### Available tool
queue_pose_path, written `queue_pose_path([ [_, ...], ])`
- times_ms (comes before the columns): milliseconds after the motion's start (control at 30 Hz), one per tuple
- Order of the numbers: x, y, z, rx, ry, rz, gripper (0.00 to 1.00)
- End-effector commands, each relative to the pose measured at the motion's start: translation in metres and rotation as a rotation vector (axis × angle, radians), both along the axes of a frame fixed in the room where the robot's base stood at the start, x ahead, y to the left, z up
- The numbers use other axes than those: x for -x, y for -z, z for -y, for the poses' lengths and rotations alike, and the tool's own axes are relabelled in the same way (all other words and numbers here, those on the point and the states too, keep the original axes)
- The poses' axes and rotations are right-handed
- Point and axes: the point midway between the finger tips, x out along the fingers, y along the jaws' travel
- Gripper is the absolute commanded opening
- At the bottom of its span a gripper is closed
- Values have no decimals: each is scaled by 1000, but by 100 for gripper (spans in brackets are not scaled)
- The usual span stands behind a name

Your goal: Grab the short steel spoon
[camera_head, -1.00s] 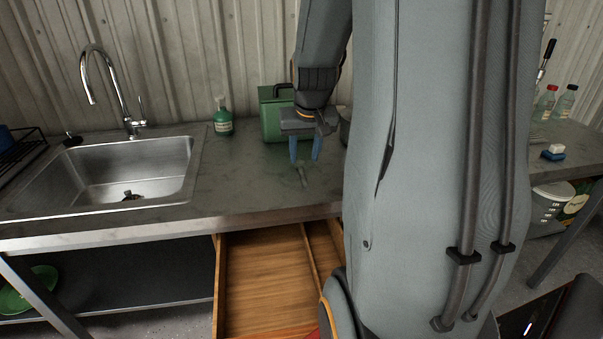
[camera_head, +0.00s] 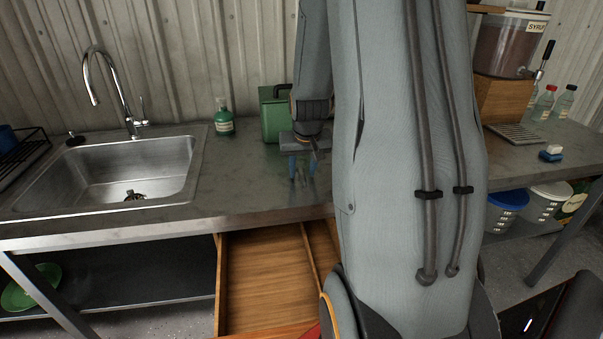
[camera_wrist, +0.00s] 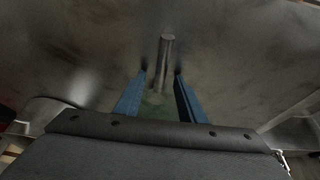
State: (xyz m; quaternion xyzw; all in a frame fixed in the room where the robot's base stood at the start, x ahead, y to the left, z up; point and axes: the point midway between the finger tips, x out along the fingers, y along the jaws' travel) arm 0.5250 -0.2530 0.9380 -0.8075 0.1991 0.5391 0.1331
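The short steel spoon (camera_wrist: 166,55) lies on the metal counter. In the wrist view its handle shows between and just beyond my fingertips; its other end is hard to make out. My gripper (camera_wrist: 161,74) points down at the counter with its two blue fingers apart, one on each side of the spoon. Neither finger visibly touches the spoon. In the head view my gripper (camera_head: 302,179) is low over the counter, and the spoon there is hard to tell apart from the fingers and the reflections.
A green box (camera_head: 274,115) stands behind my gripper, with a green bottle (camera_head: 223,118) left of it. The sink (camera_head: 120,175) is at left. An open wooden drawer (camera_head: 265,285) is below the counter edge. A blue-and-white block (camera_head: 551,153) and bottles are at right.

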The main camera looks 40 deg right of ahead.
Motion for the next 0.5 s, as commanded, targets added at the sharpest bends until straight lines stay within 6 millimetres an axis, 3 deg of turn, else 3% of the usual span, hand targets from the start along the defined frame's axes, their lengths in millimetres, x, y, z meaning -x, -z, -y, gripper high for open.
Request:
queue_pose_path([
  [433,0,2,0,0,0,-1,36],
  [500,0,2,0,0,0,0,28],
])
